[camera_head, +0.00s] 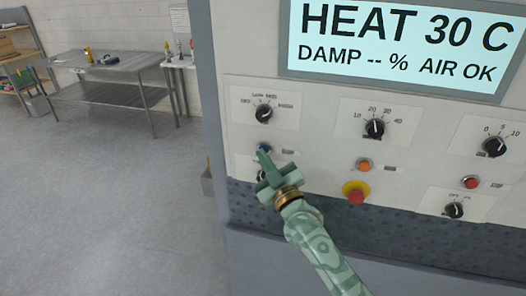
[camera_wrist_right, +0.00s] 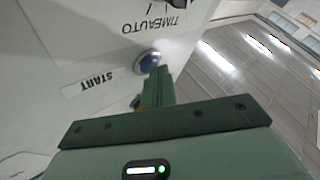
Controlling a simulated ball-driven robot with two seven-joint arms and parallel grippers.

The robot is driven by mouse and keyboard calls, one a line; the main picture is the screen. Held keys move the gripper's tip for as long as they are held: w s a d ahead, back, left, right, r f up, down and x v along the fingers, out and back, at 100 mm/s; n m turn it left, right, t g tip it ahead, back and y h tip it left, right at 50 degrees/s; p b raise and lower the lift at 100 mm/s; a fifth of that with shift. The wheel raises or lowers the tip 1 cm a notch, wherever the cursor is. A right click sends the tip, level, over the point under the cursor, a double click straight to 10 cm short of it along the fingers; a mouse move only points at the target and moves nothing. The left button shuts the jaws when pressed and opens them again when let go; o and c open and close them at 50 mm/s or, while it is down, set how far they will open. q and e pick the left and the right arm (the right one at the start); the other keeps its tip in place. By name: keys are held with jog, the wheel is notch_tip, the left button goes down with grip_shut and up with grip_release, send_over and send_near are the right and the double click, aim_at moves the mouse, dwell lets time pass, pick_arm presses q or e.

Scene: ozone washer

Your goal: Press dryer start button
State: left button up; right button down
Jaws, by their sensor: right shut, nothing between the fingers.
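The dryer control panel (camera_head: 320,150) fills the right of the head view. A blue round button (camera_head: 264,148) sits at its left, below the upper-left dial. In the right wrist view the same blue button (camera_wrist_right: 148,60) sits beside a label reading START (camera_wrist_right: 90,83). My right gripper (camera_head: 264,156) is shut and empty, its green fingertips at the button and covering part of it. The fingertips (camera_wrist_right: 161,72) also overlap the button's edge in the wrist view. I cannot tell whether they touch it. My left gripper is out of view.
The panel also holds dials such as the middle one (camera_head: 375,128), an orange button (camera_head: 364,165), a red emergency knob on yellow (camera_head: 356,193) and a red button (camera_head: 471,182). A display (camera_head: 400,45) reads HEAT 30 C. A metal table (camera_head: 110,65) stands far left; floor between is clear.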

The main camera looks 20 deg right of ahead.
jog(key=shift+s+a+p, duration=0.5)
jog(key=shift+s+p, duration=0.05)
jog(key=shift+s, duration=0.2)
jog(key=s+a+p, duration=0.1)
jog(key=s, duration=0.1)
jog(key=s+a+p, duration=0.1)
jog(key=s, duration=0.1)
jog(key=shift+a, duration=0.4)
dwell(0.6)
